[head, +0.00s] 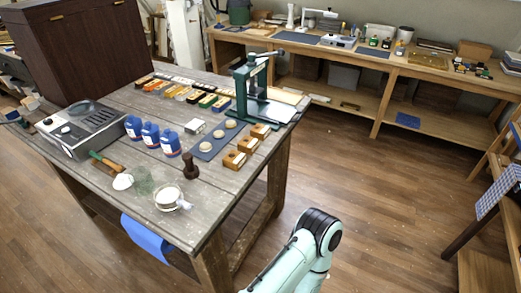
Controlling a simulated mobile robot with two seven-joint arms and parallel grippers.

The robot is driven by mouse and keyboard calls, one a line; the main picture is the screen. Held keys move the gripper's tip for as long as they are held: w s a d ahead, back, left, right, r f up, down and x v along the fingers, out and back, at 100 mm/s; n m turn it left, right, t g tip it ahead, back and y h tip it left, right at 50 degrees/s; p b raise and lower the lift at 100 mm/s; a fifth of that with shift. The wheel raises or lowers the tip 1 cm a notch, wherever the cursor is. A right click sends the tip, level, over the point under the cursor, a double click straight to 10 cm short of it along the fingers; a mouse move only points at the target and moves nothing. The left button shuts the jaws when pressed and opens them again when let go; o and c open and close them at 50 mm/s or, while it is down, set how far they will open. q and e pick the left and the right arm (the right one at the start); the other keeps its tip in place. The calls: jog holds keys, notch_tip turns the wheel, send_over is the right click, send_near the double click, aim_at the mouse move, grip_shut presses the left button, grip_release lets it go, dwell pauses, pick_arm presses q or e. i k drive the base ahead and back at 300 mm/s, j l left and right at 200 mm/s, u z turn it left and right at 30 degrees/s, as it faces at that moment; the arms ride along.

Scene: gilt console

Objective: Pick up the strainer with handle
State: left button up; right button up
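I cannot say for sure which thing is the strainer with handle. A round, light-rimmed vessel (167,196) with a pale piece sticking out at its right stands near the front corner of the grey wooden table (225,187). A dark, shallow round piece (83,107) lies on the metal appliance (85,128) at the table's left; a handle on it is too small to make out. Neither gripper is in view. Only a pale green arm link of mine shows at the bottom, in front of the table and apart from it.
Blue bottles (150,134), a brown tamper-like tool (190,166), a dark mat (214,143) with round pieces and wooden blocks (247,144) crowd the table. A green press (252,90) stands at its back right. The floor (350,190) to the right is clear.

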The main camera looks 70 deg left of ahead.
aim_at(168, 198)
jog(key=i+u, duration=0.1)
jog(key=u, duration=0.75)
jog(key=i+l+u, duration=0.1)
jog(key=u, duration=0.3)
jog(key=i+l+u, duration=0.1)
jog(key=u, duration=0.3)
